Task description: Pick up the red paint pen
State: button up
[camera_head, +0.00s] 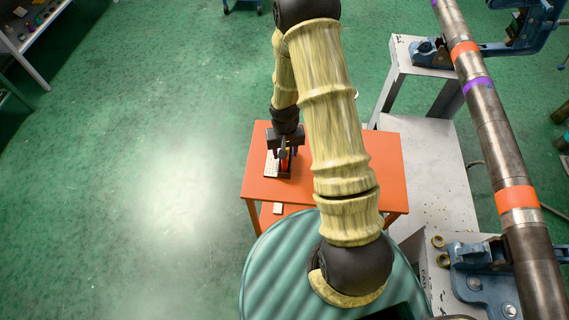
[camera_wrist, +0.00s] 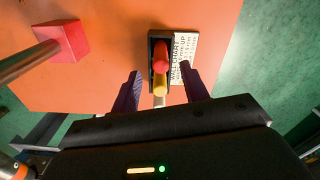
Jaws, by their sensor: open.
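The red paint pen (camera_wrist: 160,57) stands in a black holder (camera_wrist: 152,40) on the orange table in the wrist view. Yellow (camera_wrist: 161,84) and white (camera_wrist: 159,101) pen-like pieces line up below it in the picture, nearer my wrist; I cannot tell how far they are apart. My gripper (camera_wrist: 163,76) is open, one dark finger on each side of this row, with clear gaps and no visible contact. In the head view my gripper (camera_head: 286,152) is over the table's left part, and a little red shows below it. The holder's near end is hidden by my gripper body.
A printed weld chart card (camera_wrist: 184,48) lies against the holder's right side. In the head view, a long pipe in blue vises (camera_head: 487,110) runs along the right.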

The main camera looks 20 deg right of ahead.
aim_at(285, 165)
jog(key=shift+s+a+f+p, duration=0.15)
jog(key=shift+f+p, duration=0.85)
jog(key=shift+f, duration=1.5)
grip_shut()
